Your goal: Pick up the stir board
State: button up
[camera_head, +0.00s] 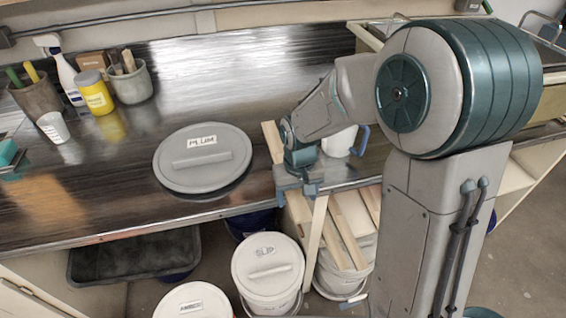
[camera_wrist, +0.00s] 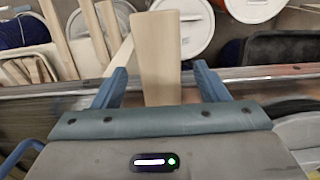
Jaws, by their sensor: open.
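The stir board is a pale flat wooden board (camera_wrist: 160,58) that runs up the middle of the wrist view, past the counter's front edge. In the head view one end of it (camera_head: 271,139) shows on the counter behind my gripper; my gripper hides its middle. My gripper (camera_wrist: 163,84) is open, with one blue finger on each side of the board and a visible gap on both sides. In the head view my gripper (camera_head: 297,189) is at the counter's front edge. Whether the fingers are low enough to straddle the board is hard to tell.
A grey lid marked PLUM (camera_head: 202,158) lies left of my gripper. A white jug with a blue handle (camera_head: 339,143) stands close on the right. Below the counter are a lidded bucket marked SLIP (camera_head: 268,268), other boards (camera_head: 343,230) and a black tray (camera_head: 135,257).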

jog(key=shift+f, duration=0.25)
jog(key=c, duration=1.3)
jog(key=shift+r, duration=0.2)
